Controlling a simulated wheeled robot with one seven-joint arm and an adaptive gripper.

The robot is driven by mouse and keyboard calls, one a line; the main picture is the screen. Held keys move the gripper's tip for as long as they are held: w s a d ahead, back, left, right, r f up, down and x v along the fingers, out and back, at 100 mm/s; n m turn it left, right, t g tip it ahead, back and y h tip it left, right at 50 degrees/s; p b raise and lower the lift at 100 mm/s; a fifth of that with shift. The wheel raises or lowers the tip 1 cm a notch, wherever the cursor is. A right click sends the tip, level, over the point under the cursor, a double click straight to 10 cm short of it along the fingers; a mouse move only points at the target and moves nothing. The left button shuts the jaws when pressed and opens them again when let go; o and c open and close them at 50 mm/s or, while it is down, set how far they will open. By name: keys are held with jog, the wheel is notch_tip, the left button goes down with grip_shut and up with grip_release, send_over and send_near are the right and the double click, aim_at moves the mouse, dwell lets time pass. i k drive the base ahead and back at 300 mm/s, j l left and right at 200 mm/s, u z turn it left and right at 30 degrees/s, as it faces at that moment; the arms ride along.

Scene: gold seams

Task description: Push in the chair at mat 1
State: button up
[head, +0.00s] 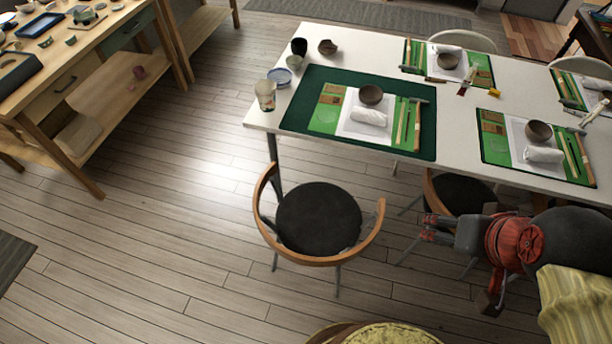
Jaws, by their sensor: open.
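A chair (318,218) with a round black seat and a curved wooden back rail stands on the floor in front of the white table (270,118). Its back rail faces away from the table, and its seat is clear of the table's near edge. A large dark green mat (308,84) lies on the table beyond it, bearing a smaller green mat, a bowl and tools; I cannot read any number. My gripper (428,228) is open and empty, to the right of the chair and apart from it. It points left, towards the rail's right end.
A second chair (462,192) stands partly under the table, partly hidden by my arm. A round yellow-topped seat (392,336) is at the bottom edge. Wooden workbenches (105,85) stand at the upper left. The floor left of the chair is clear.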

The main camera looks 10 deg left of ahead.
aim_at(319, 224)
jog(key=j+u, duration=0.15)
jog(key=u, duration=0.8)
jog(key=i+l, duration=0.05)
